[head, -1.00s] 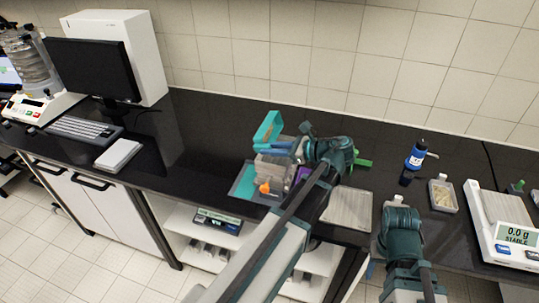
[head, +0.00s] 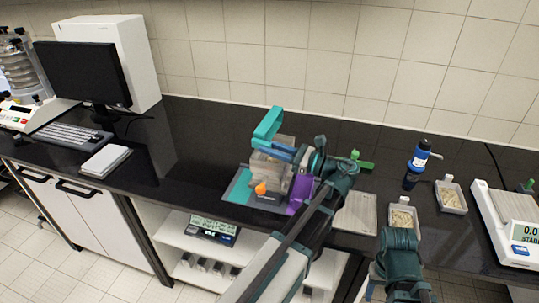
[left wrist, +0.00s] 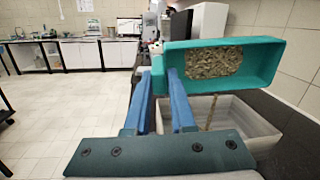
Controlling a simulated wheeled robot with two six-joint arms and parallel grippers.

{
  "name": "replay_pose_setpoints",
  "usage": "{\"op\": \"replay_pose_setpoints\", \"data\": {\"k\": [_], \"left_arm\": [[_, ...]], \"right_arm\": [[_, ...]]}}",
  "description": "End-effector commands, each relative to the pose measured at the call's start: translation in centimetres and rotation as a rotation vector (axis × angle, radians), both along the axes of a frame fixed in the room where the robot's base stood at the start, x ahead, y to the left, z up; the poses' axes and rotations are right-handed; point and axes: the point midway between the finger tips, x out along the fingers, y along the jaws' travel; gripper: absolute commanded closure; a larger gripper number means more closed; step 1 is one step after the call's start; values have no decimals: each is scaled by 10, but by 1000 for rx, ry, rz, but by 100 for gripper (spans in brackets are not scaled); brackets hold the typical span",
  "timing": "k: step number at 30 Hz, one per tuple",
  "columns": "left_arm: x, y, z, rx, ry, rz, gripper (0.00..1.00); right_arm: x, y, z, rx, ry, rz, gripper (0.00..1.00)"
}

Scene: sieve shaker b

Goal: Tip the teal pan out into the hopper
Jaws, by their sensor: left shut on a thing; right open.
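The teal pan (head: 268,124) is held tilted on its side above the hopper (head: 268,169), a pale see-through box with an orange part on its front. In the left wrist view the pan (left wrist: 275,62) faces me with a bed of brownish grains inside. A thin brown streak shows below its lower rim, over the hopper (left wrist: 240,130). My left gripper (head: 279,148) is shut on the pan's near end; its blue fingers also show in the left wrist view (left wrist: 163,85). My right gripper (head: 399,242) is open, low at the right; its fingers are hard to make out.
A purple object (head: 299,193) stands right of the hopper. A flat pale plate (head: 355,214), small trays of grains (head: 404,218), a blue bottle (head: 418,160) and a balance (head: 508,222) lie to the right. The dark counter left of the hopper is clear up to a white block (head: 106,161).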

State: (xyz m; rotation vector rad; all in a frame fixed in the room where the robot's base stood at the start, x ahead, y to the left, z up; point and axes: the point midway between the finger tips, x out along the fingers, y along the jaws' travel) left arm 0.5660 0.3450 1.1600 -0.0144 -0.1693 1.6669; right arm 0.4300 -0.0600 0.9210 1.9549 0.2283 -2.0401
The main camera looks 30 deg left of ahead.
Motion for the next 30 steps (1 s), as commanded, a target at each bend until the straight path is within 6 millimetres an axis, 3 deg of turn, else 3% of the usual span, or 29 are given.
{"op": "replay_pose_setpoints", "data": {"k": [3, 12, 30], "left_arm": [[0, -1, -7, 45, 6, 0, 100], [0, -3, -7, 137, 17, 0, 100], [0, -4, -4, 171, 20, 0, 100]], "right_arm": [[0, 0, -17, 0, 0, 0, 47], [0, 0, -37, 0, 0, 0, 47], [0, 0, -42, 0, 0, 0, 47]]}}
